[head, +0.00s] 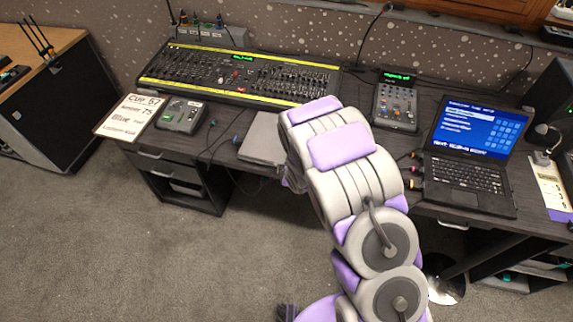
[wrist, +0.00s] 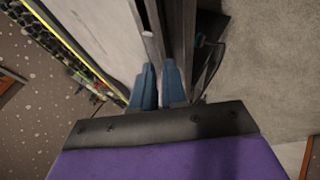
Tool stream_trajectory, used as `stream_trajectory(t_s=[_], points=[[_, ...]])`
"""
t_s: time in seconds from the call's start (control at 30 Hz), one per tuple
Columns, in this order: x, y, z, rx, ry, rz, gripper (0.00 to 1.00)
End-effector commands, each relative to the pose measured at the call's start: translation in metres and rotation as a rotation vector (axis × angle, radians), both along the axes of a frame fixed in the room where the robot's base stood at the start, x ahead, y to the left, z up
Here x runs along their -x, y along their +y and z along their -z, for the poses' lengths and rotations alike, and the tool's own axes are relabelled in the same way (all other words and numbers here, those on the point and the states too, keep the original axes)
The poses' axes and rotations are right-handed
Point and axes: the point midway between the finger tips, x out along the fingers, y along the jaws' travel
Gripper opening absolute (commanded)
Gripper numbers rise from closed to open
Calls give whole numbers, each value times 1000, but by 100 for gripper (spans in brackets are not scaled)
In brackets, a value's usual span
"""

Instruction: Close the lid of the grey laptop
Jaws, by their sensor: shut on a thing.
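The grey laptop (head: 262,140) shows in the head view as a thin, flat grey slab at the desk's front edge, left of my arm. My arm covers its right part, and no raised lid or screen shows. I cannot tell whether its lid is fully down. In the wrist view its grey surface (wrist: 98,38) fills the upper left. My gripper (wrist: 158,72) has its blue fingers close together at the laptop's front edge, shut on that edge. What lies between the fingertips is mostly hidden.
A black laptop (head: 470,150) stands open with a blue screen on the right. A long fader console (head: 240,75) lies behind the grey laptop. A small control box (head: 181,116) and a paper sign (head: 128,117) are at the left. A small mixer (head: 397,105) stands right of my arm.

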Motion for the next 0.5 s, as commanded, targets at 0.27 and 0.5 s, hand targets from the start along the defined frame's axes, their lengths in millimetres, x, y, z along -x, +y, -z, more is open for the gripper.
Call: stream_trajectory(t_s=[0.27,0.5], points=[[0,0,1,0,1,0,0],[0,0,1,0,0,0,23]])
